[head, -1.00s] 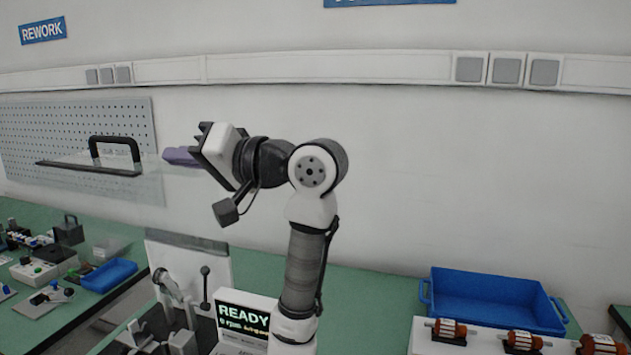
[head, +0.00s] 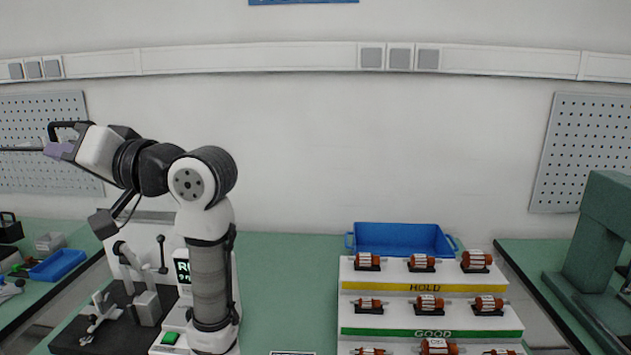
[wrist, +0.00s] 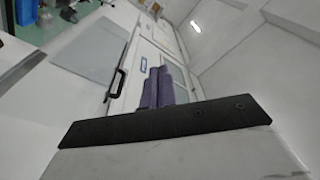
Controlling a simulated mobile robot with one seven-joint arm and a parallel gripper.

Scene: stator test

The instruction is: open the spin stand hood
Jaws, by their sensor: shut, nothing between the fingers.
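The spin stand (head: 66,342) stands at the lower left of the head view, its inside parts in sight below the arm. Its clear hood appears raised, with a black handle (head: 68,126) at the upper left, partly hidden by my gripper. In the wrist view the pale hood panel (wrist: 88,50) and its black handle (wrist: 116,86) lie left of the fingers. My gripper (head: 58,150) has purple-grey fingers, also seen in the wrist view (wrist: 160,88). They are shut and empty. They overlap the handle's area in the head view but look apart from it in the wrist view.
A stepped white rack (head: 385,283) with several rotors and a blue bin (head: 403,239) stand to the right. A display (head: 183,271), partly hidden by my arm, and a green button (head: 169,338) are beside the stand. Green bench top (head: 285,275) is clear between arm and rack.

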